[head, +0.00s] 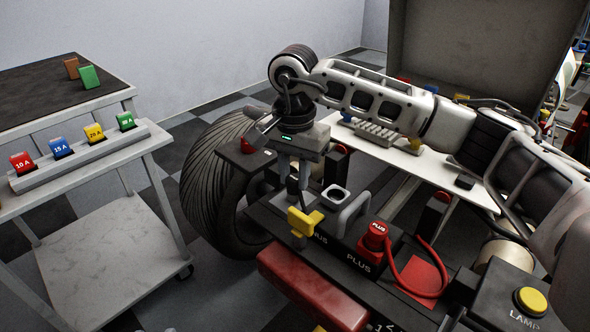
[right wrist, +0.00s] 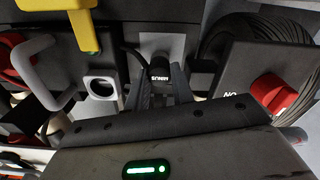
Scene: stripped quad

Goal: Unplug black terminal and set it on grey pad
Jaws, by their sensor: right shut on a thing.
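The black terminal (right wrist: 160,72), marked MINUS, sits between the fingers of my right gripper (right wrist: 158,92) in the right wrist view. The gripper is shut on it. A black cable (right wrist: 130,60) runs to it. The grey pad (right wrist: 163,46) shows as a grey square just behind the terminal; I cannot tell whether they touch. My left gripper is not in view.
A pale block with a round hole (head: 336,194), a yellow T-handle (head: 304,220) and a grey loop handle (head: 353,213) stand close by. A red PLUS terminal (head: 375,236) with a red cable is to the right. A fuse trolley (head: 95,160) stands left.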

